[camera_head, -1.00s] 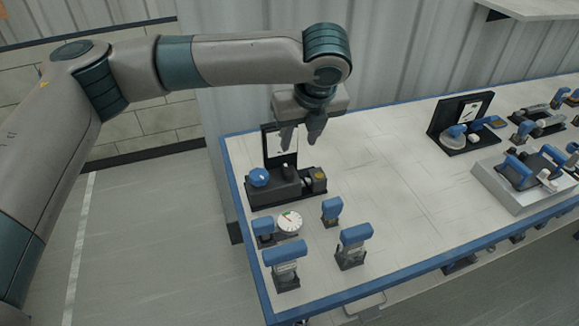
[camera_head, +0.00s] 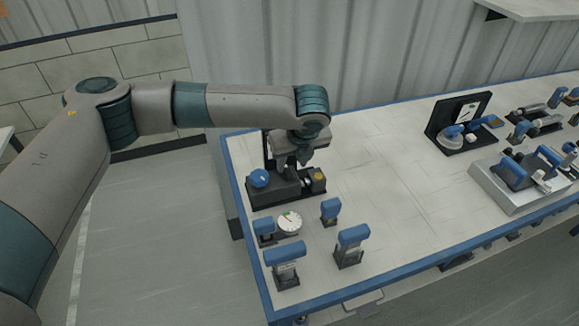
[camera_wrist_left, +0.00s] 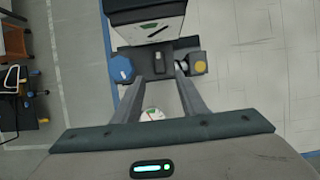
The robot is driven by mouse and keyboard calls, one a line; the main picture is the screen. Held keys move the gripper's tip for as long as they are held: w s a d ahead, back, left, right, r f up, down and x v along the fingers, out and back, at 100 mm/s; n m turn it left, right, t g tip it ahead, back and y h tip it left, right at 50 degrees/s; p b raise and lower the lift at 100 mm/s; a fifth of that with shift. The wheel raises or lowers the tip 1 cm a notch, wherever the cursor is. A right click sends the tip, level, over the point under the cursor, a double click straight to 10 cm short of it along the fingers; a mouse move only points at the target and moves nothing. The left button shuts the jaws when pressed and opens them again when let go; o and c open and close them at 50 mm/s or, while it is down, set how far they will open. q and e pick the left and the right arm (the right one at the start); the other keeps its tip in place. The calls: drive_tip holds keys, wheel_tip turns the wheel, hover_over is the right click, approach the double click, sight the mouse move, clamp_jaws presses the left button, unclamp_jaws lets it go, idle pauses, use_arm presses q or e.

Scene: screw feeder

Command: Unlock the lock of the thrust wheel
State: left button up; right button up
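A dark device with a black base and an upright panel stands at the near left of the table. Its blue knob (camera_head: 259,178) is at the left end; it also shows in the left wrist view (camera_wrist_left: 121,69). A block with a yellow disc (camera_head: 319,176) is at the right end, also in the left wrist view (camera_wrist_left: 199,66). A small dark raised piece (camera_wrist_left: 158,60) lies between them. I cannot tell which part is the lock. My left gripper (camera_head: 294,164) is open and empty just above the device, its fingers (camera_wrist_left: 158,80) pointing down at it. My right gripper is not in view.
A white-faced dial (camera_head: 289,222) and several blue-topped parts (camera_head: 353,236) stand in front of the device. Another black stand (camera_head: 452,125) and a grey raised tray (camera_head: 500,195) are to the right. The middle of the table (camera_head: 390,180) is clear.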

sight(289, 173)
use_arm(q)
drive_tip(key=p+x, duration=0.1)
drive_tip(key=x, duration=0.5)
drive_tip(key=shift+w+f, duration=0.15)
drive_tip(key=shift+f, duration=0.05)
clamp_jaws()
